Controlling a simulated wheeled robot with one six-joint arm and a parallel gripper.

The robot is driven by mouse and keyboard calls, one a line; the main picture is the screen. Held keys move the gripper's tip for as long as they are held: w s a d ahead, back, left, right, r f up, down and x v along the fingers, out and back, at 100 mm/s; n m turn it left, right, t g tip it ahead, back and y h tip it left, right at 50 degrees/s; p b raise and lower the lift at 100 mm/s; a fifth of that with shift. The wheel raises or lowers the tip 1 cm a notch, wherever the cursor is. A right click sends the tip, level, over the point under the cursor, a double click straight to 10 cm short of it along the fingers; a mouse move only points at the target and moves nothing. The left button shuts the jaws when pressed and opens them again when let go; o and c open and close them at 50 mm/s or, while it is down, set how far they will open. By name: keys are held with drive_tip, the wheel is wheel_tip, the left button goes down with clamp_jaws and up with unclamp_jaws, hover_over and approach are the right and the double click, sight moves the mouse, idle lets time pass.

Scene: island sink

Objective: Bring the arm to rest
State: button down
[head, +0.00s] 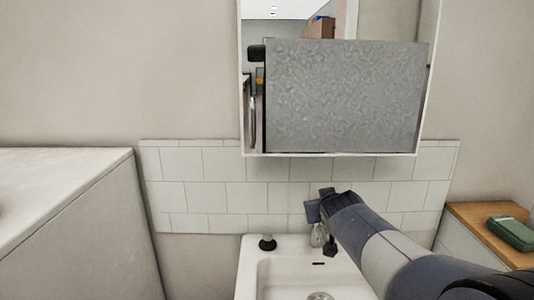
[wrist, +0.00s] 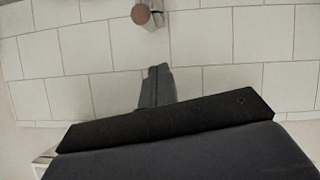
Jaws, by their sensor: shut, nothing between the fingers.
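My arm (head: 375,240) reaches in from the lower right in the head view, over the right side of the white sink (head: 246,262). Its end is near the tiled wall. My gripper (wrist: 158,70) shows in the wrist view as dark fingers closed together, with nothing between them. White tiles (wrist: 225,85) fill the space beyond it. In the head view the fingers are small and hard to make out against the metal tap (head: 318,236); I cannot tell whether they touch it.
A dark round stopper-like item (head: 267,243) sits on the sink's back left rim. A mirror (head: 345,95) hangs above the tiles. A pale counter (head: 60,190) stands at left. A wooden-topped cabinet (head: 480,218) at right bears a green box (head: 512,233). The space above the basin's left side is clear.

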drive_tip(key=v, duration=0.9)
drive_tip(key=w+f+p, duration=0.1)
drive_tip(key=w+p, duration=0.2)
drive_tip(key=w, duration=0.2)
drive_tip(key=w+f+g+p, duration=0.1)
drive_tip(key=w+f+p, duration=0.1)
drive_tip(key=w, duration=0.3)
drive_tip(key=shift+w+d+f+p, duration=0.3)
drive_tip(key=shift+d+f+p, duration=0.05)
drive_tip(key=shift+p, duration=0.05)
drive_tip(key=shift+w+r+p, duration=0.1)
drive_tip(key=shift+w+p, duration=0.05)
drive_tip(key=shift+p, duration=0.7)
drive_tip(key=g+p, duration=0.1)
drive_tip(key=p, duration=0.4)
drive_tip(key=w+g+p, duration=0.1)
drive_tip(key=p, duration=0.4)
drive_tip(key=shift+w+d+r, duration=0.1)
drive_tip(key=shift+d+r, duration=0.05)
drive_tip(key=shift+r, duration=0.1)
